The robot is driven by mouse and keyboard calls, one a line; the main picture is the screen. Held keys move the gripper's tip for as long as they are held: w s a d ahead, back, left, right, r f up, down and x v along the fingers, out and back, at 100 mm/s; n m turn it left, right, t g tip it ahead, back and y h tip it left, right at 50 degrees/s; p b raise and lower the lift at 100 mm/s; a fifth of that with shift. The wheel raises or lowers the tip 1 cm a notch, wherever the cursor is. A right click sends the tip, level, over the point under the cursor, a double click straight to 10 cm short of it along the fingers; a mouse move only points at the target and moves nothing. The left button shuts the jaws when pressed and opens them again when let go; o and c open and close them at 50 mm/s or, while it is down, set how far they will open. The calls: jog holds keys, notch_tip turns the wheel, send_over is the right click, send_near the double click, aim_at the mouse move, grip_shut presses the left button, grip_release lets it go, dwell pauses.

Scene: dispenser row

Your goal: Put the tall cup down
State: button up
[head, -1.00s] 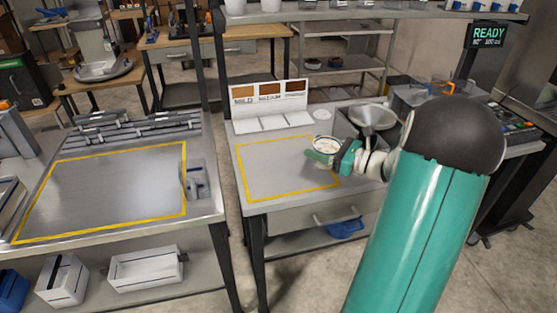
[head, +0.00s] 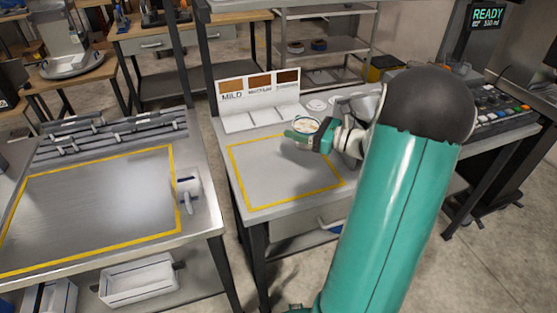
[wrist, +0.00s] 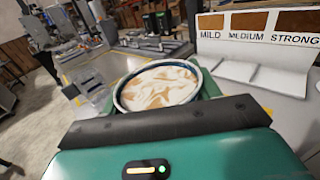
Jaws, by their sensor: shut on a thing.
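The tall cup (wrist: 158,86) is white with a dark rim and holds a creamy, swirled drink. In the wrist view it sits between my gripper's jaws (wrist: 157,100), which are shut on it. In the head view the cup (head: 306,125) shows at my gripper (head: 305,137), over the back right part of the yellow-outlined area on the right-hand table. Its lower part is hidden by the gripper, so I cannot tell whether its base touches the table.
A MILD, MEDIUM, STRONG board (head: 259,88) with white pads (head: 256,119) stands at the table's back. The yellow-outlined area (head: 280,175) is bare in front of the cup. A second metal table (head: 90,205) stands left, across a gap. A READY screen (head: 486,17) is at upper right.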

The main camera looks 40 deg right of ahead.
notch_tip(320, 180, down, 5)
jog(key=shift+w+f, duration=0.1)
jog(key=shift+f, duration=0.05)
jog(key=shift+s+a+f, duration=0.1)
jog(key=shift+s+f, duration=0.1)
jog(key=shift+f, duration=0.5)
jog(key=shift+w+f, duration=0.1)
jog(key=shift+f, duration=1.5)
jog(key=shift+f, duration=0.15)
jog(key=o, duration=1.2)
jog(key=v, duration=1.2)
